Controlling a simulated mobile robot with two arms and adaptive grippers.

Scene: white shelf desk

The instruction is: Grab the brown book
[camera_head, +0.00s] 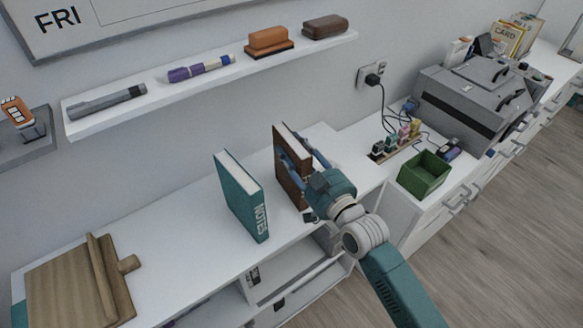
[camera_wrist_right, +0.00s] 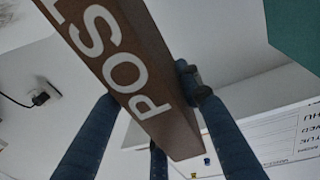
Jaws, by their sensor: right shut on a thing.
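The brown book (camera_head: 291,172) stands upright on the white desk top in the head view. My right gripper (camera_head: 307,160) is at it, with blue fingers on both sides of the book. In the right wrist view the brown book (camera_wrist_right: 135,75) shows its spine with white letters reading "POST", between the blue fingers of my right gripper (camera_wrist_right: 150,135). The gripper is shut on the book. Part of the book is hidden behind the gripper in the head view. My left gripper is not in view.
A teal notes book (camera_head: 240,195) stands just left of the brown book. A wooden board (camera_head: 75,285) lies at the left. A wall shelf (camera_head: 215,80) is above.

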